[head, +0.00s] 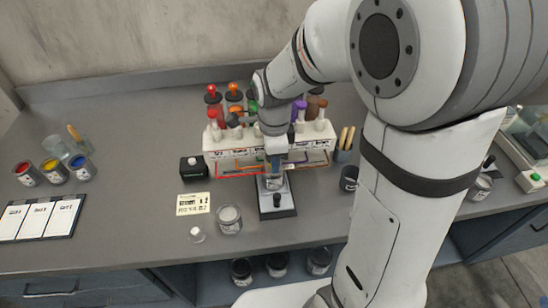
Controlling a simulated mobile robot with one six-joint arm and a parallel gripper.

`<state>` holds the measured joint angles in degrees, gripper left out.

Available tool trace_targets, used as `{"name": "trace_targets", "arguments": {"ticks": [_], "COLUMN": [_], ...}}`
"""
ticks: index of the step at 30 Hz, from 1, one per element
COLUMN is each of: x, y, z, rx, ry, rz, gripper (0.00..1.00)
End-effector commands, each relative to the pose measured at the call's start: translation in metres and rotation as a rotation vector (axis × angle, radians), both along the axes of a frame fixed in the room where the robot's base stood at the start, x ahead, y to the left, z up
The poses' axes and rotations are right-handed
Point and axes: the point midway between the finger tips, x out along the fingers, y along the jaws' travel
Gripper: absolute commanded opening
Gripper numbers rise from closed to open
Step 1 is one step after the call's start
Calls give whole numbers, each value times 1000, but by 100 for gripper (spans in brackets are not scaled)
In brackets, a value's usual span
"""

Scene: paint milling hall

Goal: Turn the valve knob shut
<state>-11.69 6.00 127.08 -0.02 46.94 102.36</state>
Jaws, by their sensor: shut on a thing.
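A white dispenser rack (222,139) stands at the back of the bench, with coloured bottles on top and labels and coloured lines on its front. My gripper (275,158) points down at the middle of the rack and is shut. The valve knob in its jaws is hidden behind my gripper and wrist, so its colour and angle cannot be told.
Paint pots (53,171) and a card board (40,218) lie farther left. A dark cup (349,178) stands right. The left front bench is clear.

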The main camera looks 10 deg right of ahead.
Motion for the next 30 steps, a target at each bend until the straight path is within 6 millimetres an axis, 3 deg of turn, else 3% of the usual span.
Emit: {"name": "trace_targets", "arguments": {"ticks": [11,12,19,30], "x": [1,1,0,1], "y": [0,0,0,0], "z": [1,1,0,10], "rx": [1,1,1,1], "ry": [-2,-2,-1,-4], "rz": [-6,-6,-5,-4], "gripper": [4,28,47,48]}}
